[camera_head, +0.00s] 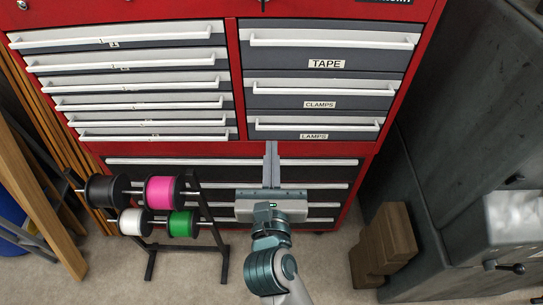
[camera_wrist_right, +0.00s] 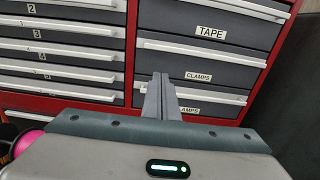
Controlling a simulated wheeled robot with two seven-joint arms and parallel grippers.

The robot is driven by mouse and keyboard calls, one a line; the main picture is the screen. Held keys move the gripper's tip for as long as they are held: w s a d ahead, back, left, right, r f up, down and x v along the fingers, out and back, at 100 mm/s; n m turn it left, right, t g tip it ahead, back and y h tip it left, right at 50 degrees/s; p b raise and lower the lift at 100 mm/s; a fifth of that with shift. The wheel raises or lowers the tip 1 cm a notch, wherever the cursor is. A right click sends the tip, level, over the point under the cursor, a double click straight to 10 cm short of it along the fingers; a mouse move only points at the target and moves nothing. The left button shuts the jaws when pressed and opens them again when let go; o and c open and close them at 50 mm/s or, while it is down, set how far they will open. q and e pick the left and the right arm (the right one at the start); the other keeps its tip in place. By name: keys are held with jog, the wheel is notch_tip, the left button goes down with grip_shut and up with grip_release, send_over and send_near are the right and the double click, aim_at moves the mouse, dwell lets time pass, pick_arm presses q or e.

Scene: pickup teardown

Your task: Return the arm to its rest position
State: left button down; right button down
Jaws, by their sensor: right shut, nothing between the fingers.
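My right gripper (camera_head: 271,150) reaches up from the bottom of the head view, in front of the red tool cabinet (camera_head: 232,85). Its two grey fingers are together with nothing between them. In the right wrist view the shut fingers (camera_wrist_right: 162,82) point at the cabinet, near the drawer labelled CLAMPS (camera_wrist_right: 200,62). I cannot tell whether the fingertips touch the cabinet. My right arm (camera_head: 272,262) extends forward below the gripper. My left gripper is not in view.
A rack with black, pink (camera_head: 160,191), white and green (camera_head: 181,224) spools stands left of my arm. Brown boxes (camera_head: 379,243) stand on the floor at right, beside a dark grey machine (camera_head: 455,150). Wooden planks (camera_head: 38,190) lean at far left. All visible drawers look closed.

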jog(key=shift+s, duration=0.1)
dwell(0.5)
notch_tip(320, 180, down, 34)
jog(key=d+n+g+y, duration=0.1)
jog(key=n+g+y, duration=0.15)
jog(key=n, duration=1.85)
jog(key=s+d+f+n+g+y+b, duration=0.1)
jog(key=s+d+f+n+g, duration=0.15)
jog(key=f, duration=0.45)
jog(key=s+d+f+n+g, duration=0.1)
jog(key=s+f+n, duration=0.2)
jog(key=f, duration=0.4)
jog(key=s+d+f+n+g+h, duration=0.1)
jog(key=s+d+f+n+g, duration=0.3)
jog(key=s+f, duration=0.45)
jog(key=s+d+f+n+g+h, duration=0.1)
jog(key=s+d+f+n+g, duration=0.15)
jog(key=s+d+f, duration=0.65)
jog(key=s+d+f+n+g, duration=0.1)
jog(key=s+d+f, duration=0.2)
jog(key=s, duration=0.3)
jog(key=s+d+f+n+g+h, duration=0.1)
jog(key=s+d+f+n+g, duration=0.1)
jog(key=s, duration=0.4)
jog(key=s+d+f+n+g+h, duration=0.1)
jog(key=s+d+f+n, duration=0.1)
jog(key=s+d, duration=0.3)
jog(key=shift+s+f+b, duration=0.3)
jog(key=shift+s+f, duration=0.3)
jog(key=shift+f, duration=0.2)
